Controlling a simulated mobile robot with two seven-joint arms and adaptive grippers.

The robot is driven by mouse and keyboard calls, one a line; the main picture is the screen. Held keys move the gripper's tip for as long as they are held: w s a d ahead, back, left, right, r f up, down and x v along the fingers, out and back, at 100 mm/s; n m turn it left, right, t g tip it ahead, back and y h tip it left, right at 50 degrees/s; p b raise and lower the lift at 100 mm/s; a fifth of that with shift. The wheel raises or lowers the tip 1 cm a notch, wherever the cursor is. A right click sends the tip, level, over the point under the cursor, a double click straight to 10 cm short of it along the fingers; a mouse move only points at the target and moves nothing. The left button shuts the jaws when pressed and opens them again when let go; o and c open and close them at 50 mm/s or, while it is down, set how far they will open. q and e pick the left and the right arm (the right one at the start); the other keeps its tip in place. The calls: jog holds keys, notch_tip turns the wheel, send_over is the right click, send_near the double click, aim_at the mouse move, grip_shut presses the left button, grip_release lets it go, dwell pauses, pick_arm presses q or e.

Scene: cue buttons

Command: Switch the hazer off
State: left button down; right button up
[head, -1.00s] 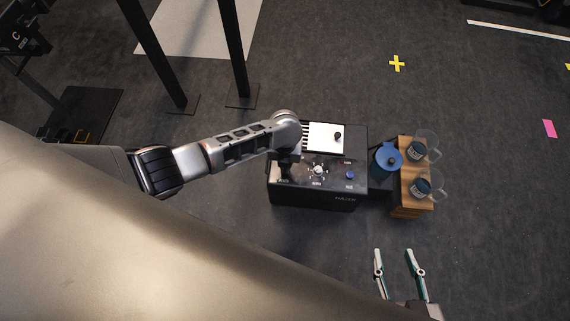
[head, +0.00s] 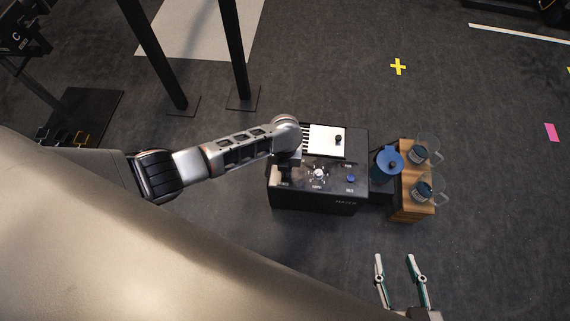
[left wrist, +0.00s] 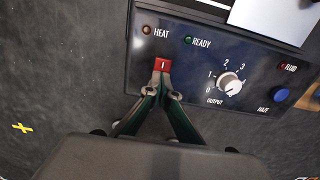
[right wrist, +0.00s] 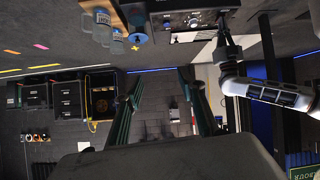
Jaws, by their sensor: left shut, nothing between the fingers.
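The hazer (head: 318,203) is a black box on the floor side of the head view, with a control panel on top. In the left wrist view its red switch (left wrist: 162,65), marked with a white "I", sits on the panel below the HEAT and READY lamps. My left gripper (left wrist: 162,79) is shut and empty, its tips at the lower edge of the switch; whether they press on it I cannot tell. In the head view the left gripper (head: 285,175) is over the panel's left end and hides the switch. My right gripper (head: 396,258) is open and empty, away from the hazer.
The output knob (left wrist: 231,84) and blue HAZE button (left wrist: 281,95) lie right of the switch. Black posts (head: 233,50) stand behind.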

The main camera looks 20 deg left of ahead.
pick_arm(q)
jog(key=shift+r+p, duration=1.25)
jog(key=shift+r, duration=0.25)
jog(key=shift+r+p, duration=1.2)
jog(key=shift+r, duration=0.65)
jog(key=shift+s+f, duration=0.1)
pick_arm(e)
jog(key=w+r+t, duration=0.1)
jog(key=w+r, duration=0.2)
jog(key=r, duration=0.4)
jog(key=shift+w, duration=0.2)
